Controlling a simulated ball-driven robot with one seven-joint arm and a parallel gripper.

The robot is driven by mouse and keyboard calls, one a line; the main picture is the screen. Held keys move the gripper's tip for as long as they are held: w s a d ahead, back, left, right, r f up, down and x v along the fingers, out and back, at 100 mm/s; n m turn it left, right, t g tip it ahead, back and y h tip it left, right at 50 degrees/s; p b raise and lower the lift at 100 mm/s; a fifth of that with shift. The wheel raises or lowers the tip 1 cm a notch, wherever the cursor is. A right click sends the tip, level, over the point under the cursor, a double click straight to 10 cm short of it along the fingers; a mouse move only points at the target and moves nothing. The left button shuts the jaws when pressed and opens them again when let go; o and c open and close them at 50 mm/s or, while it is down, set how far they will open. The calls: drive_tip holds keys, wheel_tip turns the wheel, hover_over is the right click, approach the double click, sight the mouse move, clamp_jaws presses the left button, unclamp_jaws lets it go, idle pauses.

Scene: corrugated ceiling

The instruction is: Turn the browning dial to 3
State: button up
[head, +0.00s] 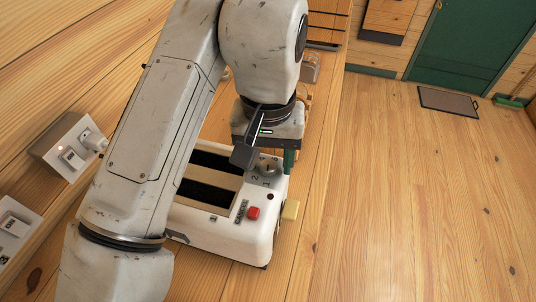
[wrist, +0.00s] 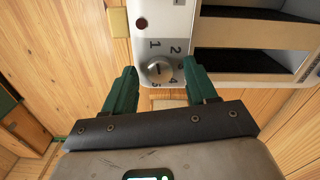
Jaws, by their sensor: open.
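The browning dial (wrist: 158,70) is a small round metal knob on a white toaster panel (wrist: 177,17). Numbers ring it; 1, 2 and 5 are readable, but the dial's exact setting is hard to read. In the head view the dial (head: 267,170) is on the toaster's (head: 228,227) upper right end. My gripper (wrist: 160,68) is open, its green fingers either side of the dial in the wrist view, with gaps visible. Contact with the panel cannot be told. In the head view my gripper (head: 289,161) is over the dial end; one green finger shows.
The toaster has two dark slots (head: 207,194), a red button (head: 253,212) and a yellow lever (head: 291,209). A wall socket (head: 72,150) with a plug is at left. A glass jar (head: 310,68) stands behind. Open floor lies to the right.

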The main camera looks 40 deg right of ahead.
drive_tip(key=c, duration=1.1)
drive_tip(key=shift+o, duration=0.2)
drive_tip(key=shift+m, duration=0.3)
drive_tip(key=m, duration=0.4)
drive_tip(key=shift+p, duration=0.35)
drive_tip(key=m, duration=0.5)
drive_tip(key=shift+m, duration=0.4)
drive_tip(key=m+b, duration=0.1)
drive_tip(key=m, duration=0.3)
drive_tip(key=shift+m+b, duration=0.5)
drive_tip(key=shift+m, duration=2.2)
